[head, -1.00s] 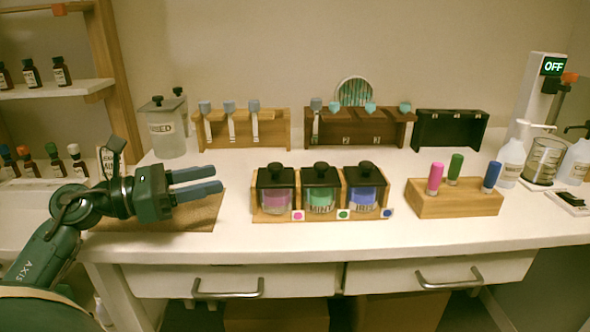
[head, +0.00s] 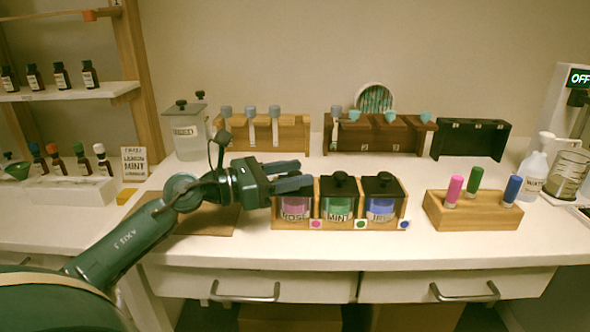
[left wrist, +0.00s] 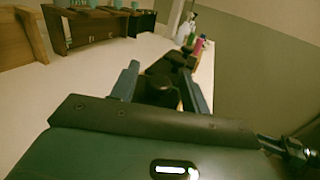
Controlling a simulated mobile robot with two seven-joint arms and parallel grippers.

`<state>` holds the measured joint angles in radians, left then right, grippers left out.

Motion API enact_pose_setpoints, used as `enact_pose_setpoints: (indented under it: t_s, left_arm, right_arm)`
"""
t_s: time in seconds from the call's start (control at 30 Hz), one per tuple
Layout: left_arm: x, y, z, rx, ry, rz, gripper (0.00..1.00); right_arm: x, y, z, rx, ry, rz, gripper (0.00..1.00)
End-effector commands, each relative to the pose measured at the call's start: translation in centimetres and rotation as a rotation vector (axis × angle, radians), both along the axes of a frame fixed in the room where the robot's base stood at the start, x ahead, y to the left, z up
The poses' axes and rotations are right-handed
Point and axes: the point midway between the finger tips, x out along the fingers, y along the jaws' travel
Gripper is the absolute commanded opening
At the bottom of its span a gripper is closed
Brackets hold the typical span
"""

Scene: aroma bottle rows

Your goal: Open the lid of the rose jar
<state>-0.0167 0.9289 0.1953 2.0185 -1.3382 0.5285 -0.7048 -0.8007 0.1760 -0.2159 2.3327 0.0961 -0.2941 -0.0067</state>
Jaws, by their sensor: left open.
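The rose jar (head: 295,210), with pink contents and a ROSE label, stands at the left end of a wooden rack (head: 345,222). My left gripper (head: 306,174) is open, level, and over the rose jar's top, hiding most of its black lid. In the left wrist view a dark lid knob (left wrist: 160,88) lies between the two spread fingers, apparently the rose jar's; I cannot tell whether they touch it. The mint jar (head: 338,206) and the iris jar (head: 381,206) stand to its right with black lids on. My right gripper is not in view.
A wooden block (head: 470,213) with pink, green and blue sticks stands to the right. A glass jar (head: 190,143) stands at the back left. The counter's front strip is clear.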

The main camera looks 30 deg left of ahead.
Motion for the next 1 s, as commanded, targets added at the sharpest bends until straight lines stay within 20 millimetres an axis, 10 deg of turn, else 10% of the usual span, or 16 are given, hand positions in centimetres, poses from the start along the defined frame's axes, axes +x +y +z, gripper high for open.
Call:
enact_pose_setpoints:
  t_s: [0.4, 1.0]
  left_arm:
    - [0.53, -0.43, -0.03, 0.001, 0.0, -0.001, 0.46]
    - [0.51, -0.42, -0.03, 0.001, 0.001, -0.001, 0.0]
  right_arm:
    - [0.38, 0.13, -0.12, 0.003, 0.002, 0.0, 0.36]
    - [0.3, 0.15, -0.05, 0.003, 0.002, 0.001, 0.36]
